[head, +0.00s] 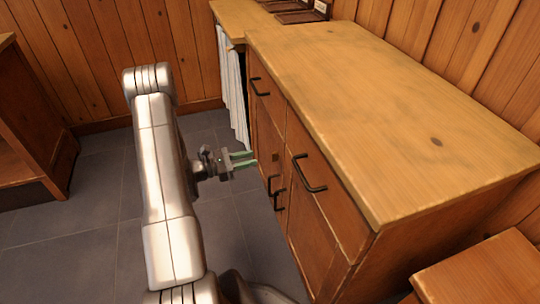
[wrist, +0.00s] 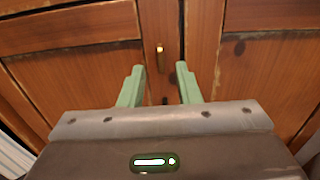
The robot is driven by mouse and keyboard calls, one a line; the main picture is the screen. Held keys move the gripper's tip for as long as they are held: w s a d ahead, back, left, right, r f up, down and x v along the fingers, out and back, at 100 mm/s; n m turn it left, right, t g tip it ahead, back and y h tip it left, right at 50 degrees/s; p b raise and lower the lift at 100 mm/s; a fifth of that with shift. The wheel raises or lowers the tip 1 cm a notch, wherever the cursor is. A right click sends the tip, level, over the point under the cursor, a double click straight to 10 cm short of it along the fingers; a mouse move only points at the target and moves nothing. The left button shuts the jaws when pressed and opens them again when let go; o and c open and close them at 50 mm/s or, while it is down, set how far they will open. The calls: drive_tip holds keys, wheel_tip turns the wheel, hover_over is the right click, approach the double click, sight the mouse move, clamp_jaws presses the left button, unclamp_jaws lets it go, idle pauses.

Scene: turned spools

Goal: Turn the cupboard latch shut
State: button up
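The wooden cupboard (head: 340,225) has drawers above and doors below, with dark bar handles. In the wrist view its two door fronts (wrist: 75,75) meet a narrow upright strip between them. A small metal piece with a bright glint, which looks like the latch (wrist: 160,50), sits on that strip; its exact turn is hard to tell. My gripper (wrist: 160,82) has its two green fingers apart, with nothing between them. The latch shows just beyond the fingertips, between them. In the head view my gripper (head: 251,159) points at the cupboard front. I cannot make out the latch clearly there.
Black handles (head: 309,173) stick out from the cupboard front near my gripper. A white curtain (head: 232,90) hangs under the counter beyond. A wooden unit (head: 35,120) stands at the left, and a low wooden piece (head: 485,270) at the lower right. Grey floor between is clear.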

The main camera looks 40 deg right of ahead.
drive_tip(key=b+x, duration=0.1)
drive_tip(key=x, duration=0.7)
clamp_jaws()
